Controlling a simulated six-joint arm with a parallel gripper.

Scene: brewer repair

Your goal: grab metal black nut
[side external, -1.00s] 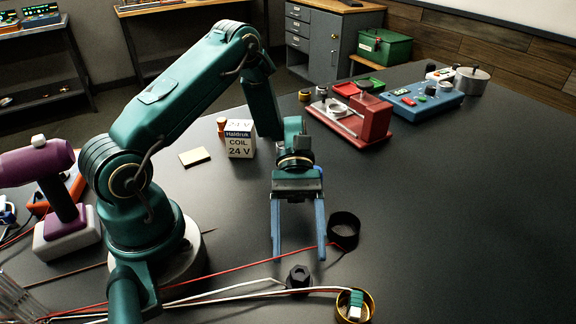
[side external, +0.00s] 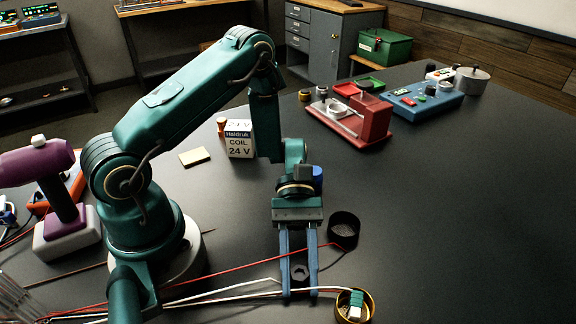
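A black ring (side external: 343,230) stands just right of the fingers. A brass-coloured ring (side external: 367,310) with a teal and white connector lies at lower right. Red and white wires (side external: 235,284) run close to the fingertips. A coil box (side external: 239,141) stands behind; the table's right side is clear.

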